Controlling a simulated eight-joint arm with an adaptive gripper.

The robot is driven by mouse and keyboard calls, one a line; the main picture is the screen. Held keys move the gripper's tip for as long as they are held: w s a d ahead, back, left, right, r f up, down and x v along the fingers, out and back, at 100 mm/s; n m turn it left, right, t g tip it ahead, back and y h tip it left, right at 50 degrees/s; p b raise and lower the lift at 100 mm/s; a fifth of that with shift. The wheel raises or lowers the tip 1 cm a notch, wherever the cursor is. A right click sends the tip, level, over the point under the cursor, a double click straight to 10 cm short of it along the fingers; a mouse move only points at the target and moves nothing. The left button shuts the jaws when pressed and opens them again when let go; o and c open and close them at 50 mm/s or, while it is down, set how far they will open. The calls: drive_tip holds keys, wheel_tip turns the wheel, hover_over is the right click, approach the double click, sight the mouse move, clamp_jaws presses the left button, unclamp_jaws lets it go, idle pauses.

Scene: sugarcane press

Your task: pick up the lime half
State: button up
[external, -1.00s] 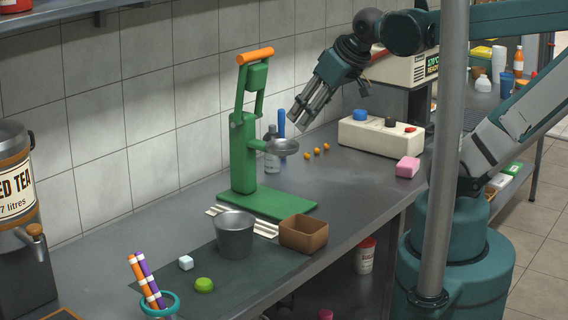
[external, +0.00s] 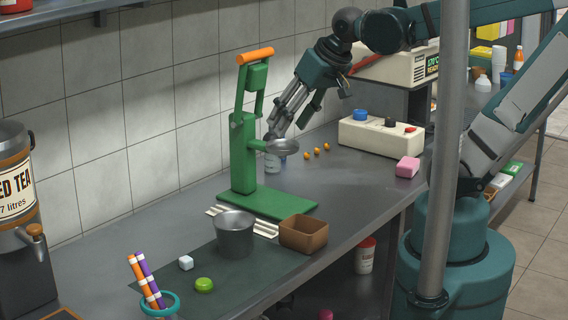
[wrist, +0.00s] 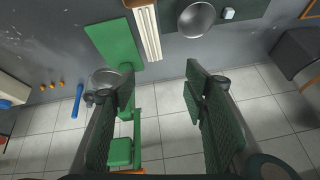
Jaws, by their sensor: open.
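The lime half (external: 204,285) is a small green round piece on the dark mat (external: 222,268) at the front left of the counter in the external view. It does not show in the wrist view. My gripper (external: 274,133) is open and empty, well above and far to the right of the lime half, close to the green press (external: 244,150). In the wrist view my gripper's two fingers (wrist: 160,80) stand wide apart, with the press and wall tiles beyond them.
A metal cup (external: 234,236), a brown box (external: 303,234) and a white cube (external: 186,262) stand near the lime half. A teal ring holder (external: 160,305) with orange and purple sticks is at its lower left. The tall press stands between my gripper and the mat.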

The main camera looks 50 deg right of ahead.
drive_tip(key=w+a+f+m+g, duration=0.2)
drive_tip(key=w+a+f+m, duration=0.15)
drive_tip(key=a, duration=0.35)
drive_tip(key=m+g+b, duration=0.1)
drive_tip(key=m+g, duration=0.3)
drive_tip(key=m, duration=0.8)
hover_over(201, 279)
drive_tip(key=f, duration=1.8)
drive_tip(key=shift+w+d+f, duration=0.15)
drive_tip(key=shift+d+f, duration=0.2)
drive_tip(key=shift+s+a+f+h, duration=0.2)
drive_tip(key=shift+a+f+h, duration=0.1)
drive_tip(key=shift+a+f, duration=0.1)
drive_tip(key=shift+f, duration=0.1)
drive_tip(key=shift+d+f, duration=0.1)
drive_tip(key=shift+f, duration=1.1)
drive_tip(key=shift+b, duration=0.3)
